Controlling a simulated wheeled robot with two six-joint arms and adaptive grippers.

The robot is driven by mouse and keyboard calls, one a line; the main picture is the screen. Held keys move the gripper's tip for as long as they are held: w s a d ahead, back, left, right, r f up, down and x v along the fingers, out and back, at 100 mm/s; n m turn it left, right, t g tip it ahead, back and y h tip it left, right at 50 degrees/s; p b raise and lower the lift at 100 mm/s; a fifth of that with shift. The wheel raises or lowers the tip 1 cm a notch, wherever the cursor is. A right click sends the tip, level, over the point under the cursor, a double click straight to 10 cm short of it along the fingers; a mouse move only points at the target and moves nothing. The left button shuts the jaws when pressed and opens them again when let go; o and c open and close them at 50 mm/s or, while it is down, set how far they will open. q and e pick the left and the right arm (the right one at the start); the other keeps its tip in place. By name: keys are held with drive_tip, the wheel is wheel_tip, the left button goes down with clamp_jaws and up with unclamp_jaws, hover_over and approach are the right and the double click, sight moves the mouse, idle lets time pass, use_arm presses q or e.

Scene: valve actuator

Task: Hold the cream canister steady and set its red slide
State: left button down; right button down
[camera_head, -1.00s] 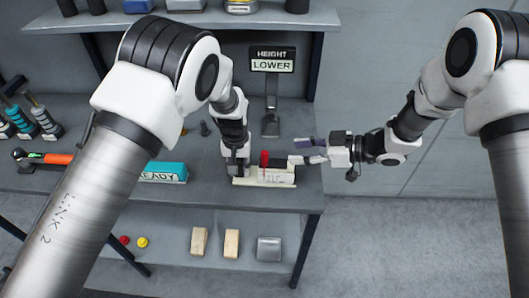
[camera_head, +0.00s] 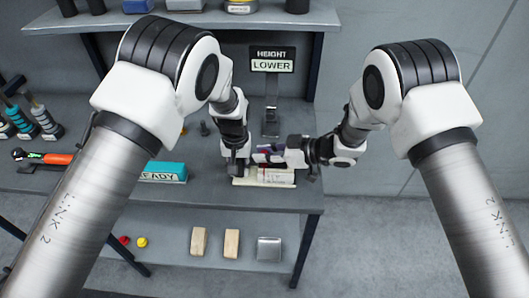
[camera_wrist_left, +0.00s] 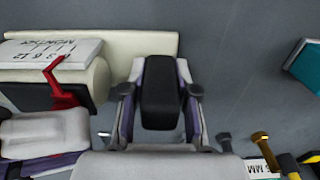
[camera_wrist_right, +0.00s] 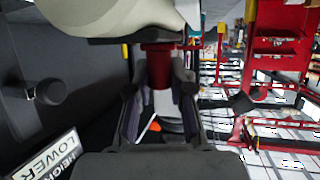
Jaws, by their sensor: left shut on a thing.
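The cream canister (camera_head: 275,176) lies on its pale base plate (camera_head: 243,182) near the table's front edge. My left gripper (camera_head: 237,172) points down at the canister's left end, shut on a dark block (camera_wrist_left: 160,100) there. My right gripper (camera_head: 275,157) reaches in from the right, just above the canister. In the right wrist view its fingers (camera_wrist_right: 160,95) are apart, with the red slide (camera_wrist_right: 158,65) between them. I cannot tell whether they touch it.
A sign reading HEIGHT LOWER (camera_head: 272,60) stands behind. Wooden blocks (camera_head: 199,241) are on the lower shelf. The table's right end is close to the canister.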

sight(279, 163)
drive_tip(key=shift+d, duration=2.05)
use_arm(q)
drive_tip(key=shift+a, duration=0.1)
use_arm(e)
drive_tip(key=c, duration=1)
unclamp_jaws()
drive_tip(key=v, duration=1.2)
drive_tip(key=shift+r, duration=0.1)
use_arm(q)
drive_tip(key=c, duration=0.8)
unclamp_jaws()
